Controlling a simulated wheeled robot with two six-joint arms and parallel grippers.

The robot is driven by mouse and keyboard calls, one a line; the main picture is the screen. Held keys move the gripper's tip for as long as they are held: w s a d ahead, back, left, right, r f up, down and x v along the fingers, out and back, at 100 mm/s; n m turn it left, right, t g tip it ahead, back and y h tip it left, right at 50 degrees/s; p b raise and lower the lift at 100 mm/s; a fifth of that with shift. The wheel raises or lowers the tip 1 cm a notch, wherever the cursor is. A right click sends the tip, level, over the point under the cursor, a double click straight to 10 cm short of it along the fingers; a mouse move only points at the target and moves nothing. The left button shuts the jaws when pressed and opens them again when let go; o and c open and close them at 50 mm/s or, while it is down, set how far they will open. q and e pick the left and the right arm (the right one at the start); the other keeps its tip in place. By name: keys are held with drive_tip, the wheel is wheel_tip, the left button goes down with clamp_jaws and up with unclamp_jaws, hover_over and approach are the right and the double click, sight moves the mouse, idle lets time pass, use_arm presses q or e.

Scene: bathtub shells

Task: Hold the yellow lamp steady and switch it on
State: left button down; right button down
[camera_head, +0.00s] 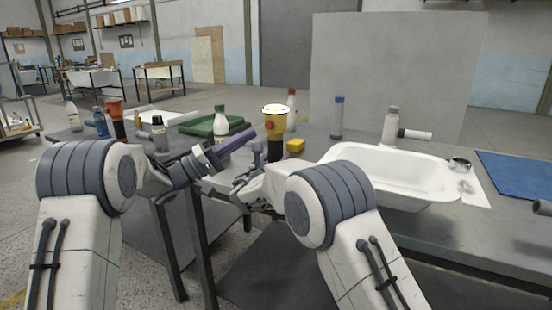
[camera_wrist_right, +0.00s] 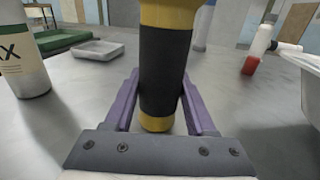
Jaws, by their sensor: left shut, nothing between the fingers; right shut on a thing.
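The yellow lamp (camera_head: 275,128) stands upright at the table's near edge. It has a black handle, a reddish button on its left side and a bright, pale top face. In the right wrist view, its black handle (camera_wrist_right: 165,70) is between the purple fingers of my right gripper (camera_wrist_right: 162,88), which is shut on it; the yellow base end shows below. My left gripper (camera_head: 250,131) is shut and empty, its purple fingers pointing at the lamp's head on the button side. I cannot tell whether the fingertips touch the button.
A white basin (camera_head: 390,170) stands to the right. A yellow block (camera_head: 296,146) is just right of the lamp. A green tray (camera_head: 205,126) and a white bottle (camera_head: 220,125) are behind my left gripper. An orange-headed lamp (camera_head: 115,112) and several bottles stand on the left.

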idle(0.3)
drive_tip(key=shift+c, duration=0.7)
unclamp_jaws()
